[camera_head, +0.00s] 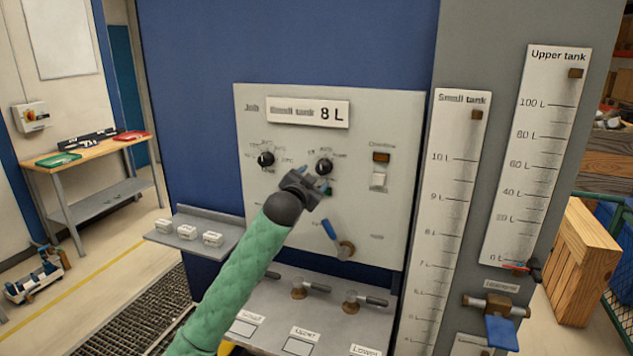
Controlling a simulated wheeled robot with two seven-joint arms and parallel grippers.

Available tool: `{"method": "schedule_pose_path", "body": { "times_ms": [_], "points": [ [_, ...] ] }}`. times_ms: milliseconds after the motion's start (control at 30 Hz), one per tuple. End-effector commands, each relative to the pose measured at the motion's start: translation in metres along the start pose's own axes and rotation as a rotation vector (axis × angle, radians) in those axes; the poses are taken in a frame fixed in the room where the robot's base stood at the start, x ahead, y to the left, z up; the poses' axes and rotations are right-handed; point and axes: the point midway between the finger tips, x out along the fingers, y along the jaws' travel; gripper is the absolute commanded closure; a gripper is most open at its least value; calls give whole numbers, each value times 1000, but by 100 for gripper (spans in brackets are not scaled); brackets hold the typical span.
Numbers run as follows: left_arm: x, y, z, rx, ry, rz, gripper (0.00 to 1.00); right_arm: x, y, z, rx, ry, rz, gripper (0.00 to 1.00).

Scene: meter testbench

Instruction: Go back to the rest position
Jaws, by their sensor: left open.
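My left gripper (318,184) is in front of the grey control panel (390,130), just below the right black knob (324,166). The green sleeved arm comes up from the bottom of the picture. The gripper is open, with no object seen between its fingers, though they are small and partly hidden. I cannot tell whether it touches the panel. A left black knob (266,159) sits to its left, and a blue-handled valve (331,231) is below it. A sign on the panel (308,112) reads "Small tank 8 L". My right gripper is not in view.
A small shelf (200,226) with white blocks juts out left of the panel. Several valves (300,289) stand on the ledge below. Tank scales (448,210) rise at the right, with a blue-handled valve (500,325) beneath.

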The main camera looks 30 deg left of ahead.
Motion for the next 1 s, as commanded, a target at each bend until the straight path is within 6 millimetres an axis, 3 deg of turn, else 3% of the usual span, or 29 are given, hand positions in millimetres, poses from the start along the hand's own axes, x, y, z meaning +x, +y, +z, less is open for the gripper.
{"method": "schedule_pose_path", "body": {
  "times_ms": [200,767,867,1000],
  "points": [
    [-9,0,0,1,0,0,41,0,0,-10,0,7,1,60],
    [-10,4,2,0,-5,5,41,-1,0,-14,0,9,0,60],
    [-15,19,13,-5,-29,25,41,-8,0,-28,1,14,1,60],
    [-34,64,45,-19,-100,85,41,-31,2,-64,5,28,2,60]
  ]
}}
